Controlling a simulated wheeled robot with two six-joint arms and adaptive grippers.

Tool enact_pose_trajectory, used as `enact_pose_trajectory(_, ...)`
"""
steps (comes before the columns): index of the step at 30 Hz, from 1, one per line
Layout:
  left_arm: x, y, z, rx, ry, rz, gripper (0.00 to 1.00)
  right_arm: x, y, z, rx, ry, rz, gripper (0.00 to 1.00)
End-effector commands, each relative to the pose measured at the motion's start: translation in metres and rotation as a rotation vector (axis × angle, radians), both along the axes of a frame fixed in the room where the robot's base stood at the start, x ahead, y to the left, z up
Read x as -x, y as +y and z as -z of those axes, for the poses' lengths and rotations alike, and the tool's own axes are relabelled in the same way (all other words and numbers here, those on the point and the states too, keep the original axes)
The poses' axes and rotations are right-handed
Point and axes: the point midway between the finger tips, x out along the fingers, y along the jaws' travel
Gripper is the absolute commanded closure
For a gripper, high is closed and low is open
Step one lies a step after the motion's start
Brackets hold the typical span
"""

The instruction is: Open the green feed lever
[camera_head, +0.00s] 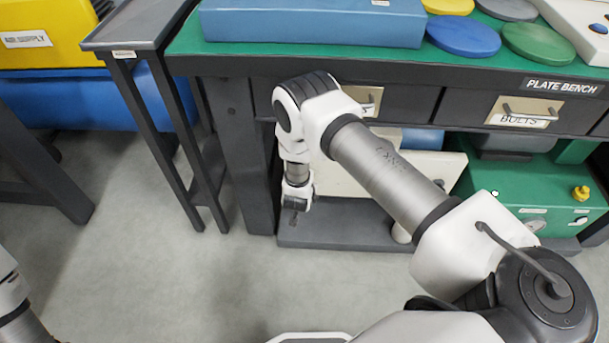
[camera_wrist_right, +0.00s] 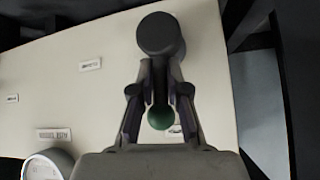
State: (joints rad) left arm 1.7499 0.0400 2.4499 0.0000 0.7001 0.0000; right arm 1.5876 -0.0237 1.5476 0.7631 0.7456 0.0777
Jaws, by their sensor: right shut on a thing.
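The green feed lever shows in the right wrist view as a round green knob (camera_wrist_right: 160,118) between the finger pads, in front of a cream panel (camera_wrist_right: 90,85). My right gripper (camera_wrist_right: 160,68) is shut on the lever, with its fingertips close to a dark round hub (camera_wrist_right: 160,35). In the head view my right gripper (camera_head: 295,216) points down beside the bench leg, and the lever cannot be made out there. Only a piece of my left arm shows at the lower left; its gripper is out of view.
The plate bench (camera_head: 400,62) stands over the cream housing (camera_head: 440,165) and a green box (camera_head: 535,185). A bench leg (camera_head: 240,150) is close to my right wrist. A round gauge (camera_wrist_right: 45,165) sits at the panel's lower left. The floor (camera_head: 150,270) at left is clear.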

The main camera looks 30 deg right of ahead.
Motion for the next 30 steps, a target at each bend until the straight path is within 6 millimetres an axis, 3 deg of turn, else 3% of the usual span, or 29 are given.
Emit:
enact_pose_trajectory(4, 0.0003, 0.0, 0.0044, 0.0, 0.001, 0.0, 0.6, 0.0025, 0.008, 0.0048, 0.041, 0.04, -0.016, 1.0)
enact_pose_trajectory(22, 0.0001, 0.0, 0.0056, 0.0, 0.0, 0.0, 0.6, 0.0043, 0.0089, 0.0047, 0.077, 0.066, -0.015, 1.0)
enact_pose_trajectory(23, 0.0001, 0.0, 0.0056, 0.0, 0.0, 0.0, 0.6, 0.0043, 0.0089, 0.0047, 0.077, 0.066, -0.015, 0.75)
enact_pose_trajectory(24, 0.0, 0.0, 0.0056, 0.0, 0.0, 0.0, 0.6, 0.0044, 0.0089, 0.0049, 0.077, 0.066, -0.015, 0.61)
enact_pose_trajectory(30, 0.0, 0.0, 0.0054, 0.0, 0.0, 0.0, 0.6, 0.0038, 0.007, 0.0035, 0.078, 0.062, -0.01, 0.61)
